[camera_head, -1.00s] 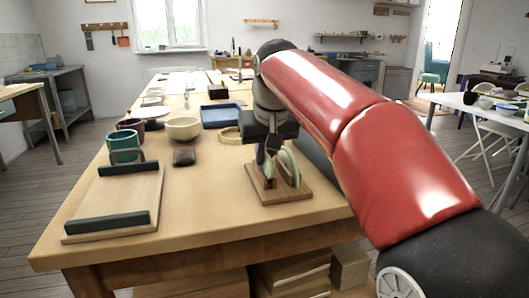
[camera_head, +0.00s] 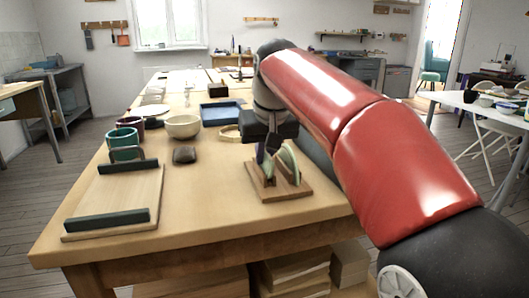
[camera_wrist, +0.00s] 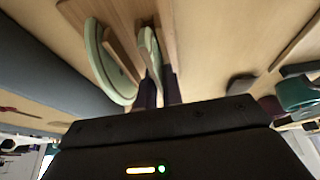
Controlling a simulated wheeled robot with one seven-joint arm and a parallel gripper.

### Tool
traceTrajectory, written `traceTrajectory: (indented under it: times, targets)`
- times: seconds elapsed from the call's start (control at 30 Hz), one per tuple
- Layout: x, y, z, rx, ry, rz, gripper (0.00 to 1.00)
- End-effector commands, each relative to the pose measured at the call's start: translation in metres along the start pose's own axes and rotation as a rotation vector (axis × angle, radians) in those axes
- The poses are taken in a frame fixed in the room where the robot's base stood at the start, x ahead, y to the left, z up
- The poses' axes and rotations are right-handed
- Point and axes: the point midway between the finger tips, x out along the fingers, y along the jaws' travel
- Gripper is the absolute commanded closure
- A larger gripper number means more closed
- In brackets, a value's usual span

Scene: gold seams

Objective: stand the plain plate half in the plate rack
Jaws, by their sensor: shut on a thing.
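The wooden plate rack (camera_head: 298,192) stands on the workbench near its right front edge; it also shows in the wrist view (camera_wrist: 172,22). My gripper (camera_head: 264,158) is pointed down over the rack, its dark fingers (camera_wrist: 159,92) shut on a pale green plate half (camera_wrist: 148,48). The held half is upright and edge-on at the rack; I cannot tell whether it touches the base. A second pale green plate piece (camera_wrist: 100,62) stands beside it in the rack, apart from my fingers; in the head view it is the piece at right (camera_head: 291,163).
A wooden board with dark bars (camera_head: 115,200) lies at the left front. Teal mug (camera_head: 123,138), dark stone-like lump (camera_head: 184,155), cream bowl (camera_head: 183,126) and blue tray (camera_head: 222,112) stand behind. The bench front between board and rack is clear.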

Motion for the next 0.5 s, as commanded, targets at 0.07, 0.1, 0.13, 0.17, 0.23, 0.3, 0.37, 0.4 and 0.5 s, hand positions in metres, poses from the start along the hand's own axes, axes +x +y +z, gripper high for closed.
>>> traceTrajectory:
  times: [0.07, 0.1, 0.13, 0.17, 0.23, 0.3, 0.37, 0.4, 0.5]
  targets:
    - [0.0004, 0.0000, 0.0002, 0.000, 0.001, 0.000, 1.00]
    - [0.0007, 0.0001, 0.0004, 0.000, 0.001, 0.000, 1.00]
    - [0.0010, 0.0000, 0.0005, 0.000, 0.001, 0.000, 1.00]
    - [0.0010, 0.0000, 0.0005, 0.000, 0.001, 0.000, 1.00]
    - [0.0010, 0.0000, 0.0004, 0.000, 0.001, 0.000, 1.00]
    - [0.0011, 0.0000, 0.0005, 0.000, 0.000, 0.000, 1.00]
    - [0.0012, 0.0000, 0.0005, 0.000, 0.000, 0.000, 0.84]
    - [0.0012, 0.0000, 0.0005, 0.000, 0.000, 0.000, 0.79]
    - [0.0012, 0.0000, 0.0005, 0.000, 0.000, 0.000, 0.67]
